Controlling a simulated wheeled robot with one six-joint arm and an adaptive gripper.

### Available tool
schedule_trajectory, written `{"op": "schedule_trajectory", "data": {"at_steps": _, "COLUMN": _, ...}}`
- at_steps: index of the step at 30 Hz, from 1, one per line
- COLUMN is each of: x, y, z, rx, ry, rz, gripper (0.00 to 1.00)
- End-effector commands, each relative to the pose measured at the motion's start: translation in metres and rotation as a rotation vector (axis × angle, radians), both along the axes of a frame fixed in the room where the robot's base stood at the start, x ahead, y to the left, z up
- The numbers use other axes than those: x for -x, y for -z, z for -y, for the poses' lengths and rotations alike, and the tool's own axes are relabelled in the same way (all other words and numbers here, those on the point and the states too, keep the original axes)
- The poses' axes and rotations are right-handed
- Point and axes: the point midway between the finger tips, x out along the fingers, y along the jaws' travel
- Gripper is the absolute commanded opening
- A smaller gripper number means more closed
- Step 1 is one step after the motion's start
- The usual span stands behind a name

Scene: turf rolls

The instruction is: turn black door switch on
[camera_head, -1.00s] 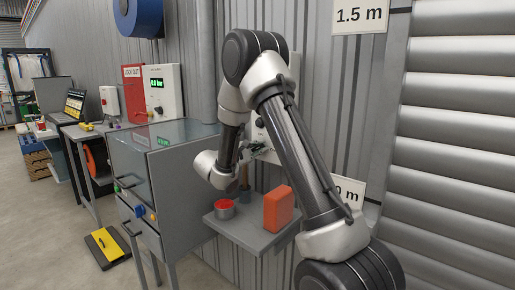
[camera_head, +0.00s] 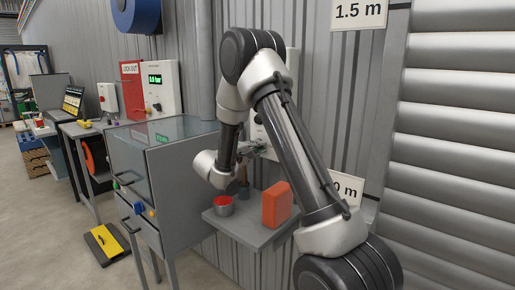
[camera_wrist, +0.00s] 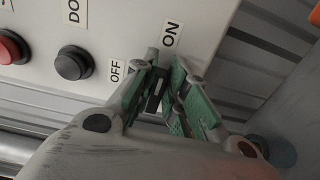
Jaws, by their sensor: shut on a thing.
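In the wrist view, a pale panel (camera_wrist: 120,25) carries OFF and ON labels, a round black button (camera_wrist: 72,65) by a label starting "DO", and a red button (camera_wrist: 10,46) at the left edge. My gripper (camera_wrist: 166,80) is at the panel's lower edge, between the OFF and ON labels. Its green-padded fingers are closed on a small dark switch lever (camera_wrist: 154,88), mostly hidden between them. I cannot tell clearly which label the lever points to. In the head view, my gripper (camera_head: 257,148) touches or nearly touches the wall panel (camera_head: 257,118), which my arm partly covers.
Below the gripper, a grey shelf (camera_head: 248,232) holds a red-topped tin (camera_head: 224,206) and an orange block (camera_head: 277,206). A grey cabinet (camera_head: 180,170) stands left of the shelf. A yellow-topped floor item (camera_head: 105,242) lies farther left. Ribbed wall is behind.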

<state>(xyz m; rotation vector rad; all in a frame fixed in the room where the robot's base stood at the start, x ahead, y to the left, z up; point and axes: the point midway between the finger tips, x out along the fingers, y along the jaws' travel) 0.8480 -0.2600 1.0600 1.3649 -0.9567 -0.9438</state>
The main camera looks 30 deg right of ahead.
Motion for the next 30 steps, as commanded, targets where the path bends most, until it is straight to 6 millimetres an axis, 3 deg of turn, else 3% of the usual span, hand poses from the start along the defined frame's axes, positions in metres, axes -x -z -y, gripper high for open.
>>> {"op": "schedule_trajectory", "data": {"at_steps": 11, "x": 0.001, "y": 0.002, "z": 0.0, "rx": -0.003, "ry": 0.0, "rz": 0.0, "gripper": 0.0}}
{"op": "schedule_trajectory", "data": {"at_steps": 12, "x": 0.001, "y": 0.002, "z": 0.0, "rx": -0.003, "ry": 0.0, "rz": -0.001, "gripper": 0.21}}
{"op": "schedule_trajectory", "data": {"at_steps": 15, "x": 0.0, "y": 0.002, "z": 0.0, "rx": -0.002, "ry": 0.0, "rz": 0.0, "gripper": 0.36}}
{"op": "schedule_trajectory", "data": {"at_steps": 25, "x": 0.001, "y": 0.001, "z": -0.003, "rx": -0.002, "ry": -0.001, "rz": 0.002, "gripper": 0.36}}
{"op": "schedule_trajectory", "data": {"at_steps": 30, "x": 0.009, "y": 0.001, "z": -0.025, "rx": -0.001, "ry": -0.004, "rz": 0.0, "gripper": 0.36}}
